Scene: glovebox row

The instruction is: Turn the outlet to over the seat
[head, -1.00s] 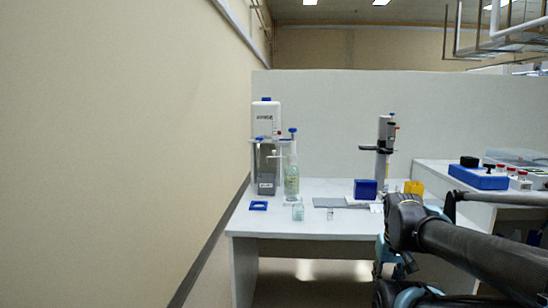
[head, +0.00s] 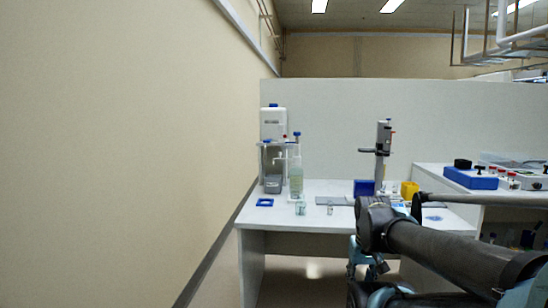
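A clear bottle (head: 296,180) with a blue knob on top stands upright on the white table. A thin pale spout, which looks like the outlet (head: 277,158), reaches left from its top, in front of a white and grey apparatus (head: 273,125). I cannot tell exactly where its tip points. A flat blue square piece (head: 265,202) lies on the table, left of and nearer than the bottle; I cannot tell if it is the seat. My arm comes in from the lower right, well short of the bottle. I cannot make out my gripper's fingers.
A small glass beaker (head: 300,208) and a smaller vial (head: 330,209) stand near the front edge. A grey stand (head: 383,150), a blue block (head: 364,188) and a yellow holder (head: 409,190) are farther right. A beige wall (head: 120,150) closes the left side.

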